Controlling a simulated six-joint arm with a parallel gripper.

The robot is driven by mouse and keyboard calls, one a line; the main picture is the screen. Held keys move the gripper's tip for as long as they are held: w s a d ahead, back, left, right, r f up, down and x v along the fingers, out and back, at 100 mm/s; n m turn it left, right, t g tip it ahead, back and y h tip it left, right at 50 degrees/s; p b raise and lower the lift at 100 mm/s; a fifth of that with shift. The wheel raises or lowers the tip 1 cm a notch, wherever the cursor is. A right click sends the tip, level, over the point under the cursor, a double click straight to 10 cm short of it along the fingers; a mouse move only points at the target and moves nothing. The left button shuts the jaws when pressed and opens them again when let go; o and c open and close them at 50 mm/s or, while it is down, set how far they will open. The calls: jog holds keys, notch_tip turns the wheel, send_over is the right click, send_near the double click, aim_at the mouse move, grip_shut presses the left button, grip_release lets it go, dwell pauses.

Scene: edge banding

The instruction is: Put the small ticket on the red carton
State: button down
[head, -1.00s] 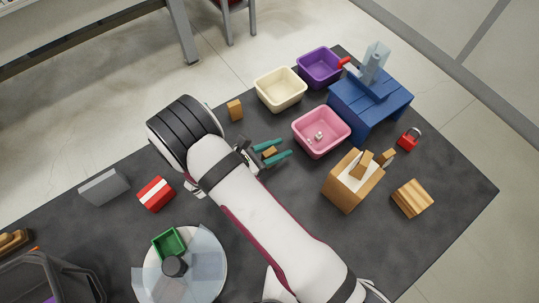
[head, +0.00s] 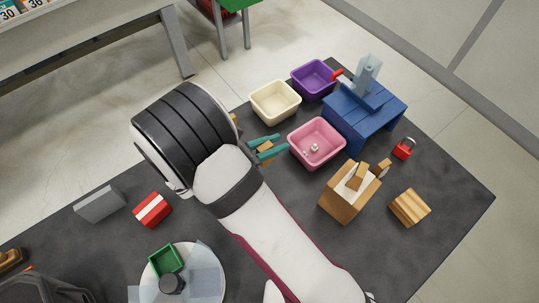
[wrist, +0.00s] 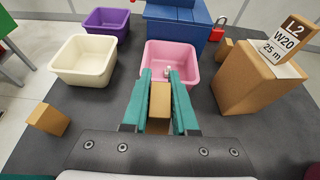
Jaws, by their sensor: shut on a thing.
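My gripper (head: 266,145) has teal fingers, seen also in the wrist view (wrist: 160,78). It is shut on a small tan block (wrist: 160,101), held in front of the pink bin (head: 317,142). The red carton (head: 152,209), a red box with a white band, lies on the table to the left of my arm. A white printed label (wrist: 283,42) reading "L2 W20 25 m" shows at the brown box (wrist: 252,82) on the right in the wrist view. Small white pieces (head: 314,148) lie in the pink bin. I cannot tell which of these is the small ticket.
Cream (head: 275,101) and purple (head: 313,79) bins stand behind the pink one, with a blue stand (head: 364,116) beside it. Another tan block (wrist: 48,119) stands at left. A grey block (head: 100,204) and a round plate (head: 205,259) flank the red carton.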

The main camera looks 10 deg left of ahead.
aim_at(149, 197)
notch_tip(149, 197, up, 11)
jog(key=s+a+n+t+y, duration=0.1)
jog(key=a+n+y, duration=0.1)
jog(key=a, duration=0.4)
jog(key=s+a+n+t+y, duration=0.1)
jog(key=s+a+n+y, duration=0.1)
jog(key=a, duration=0.4)
jog(key=s+a+n+t+y, duration=0.1)
jog(key=a+n+t+y, duration=0.1)
jog(key=a+n+y, duration=0.1)
jog(key=shift+s+a+n+y, duration=0.15)
jog(key=shift+a+y, duration=0.15)
jog(key=shift+a, duration=0.4)
jog(key=shift+s+a+n+y, duration=0.15)
jog(key=shift+a+y, duration=0.15)
jog(key=shift+a, duration=0.4)
jog(key=s+a+n+g+y, duration=0.1)
jog(key=s+a+n+y, duration=0.5)
jog(key=s+a, duration=0.5)
jog(key=f, duration=0.5)
jog(key=w+f, duration=0.1)
jog(key=f, duration=0.9)
jog(key=shift+w+a, duration=0.15)
jog(key=shift+a, duration=0.1)
jog(key=shift+f, duration=0.1)
jog(key=c, duration=0.7)
grip_release()
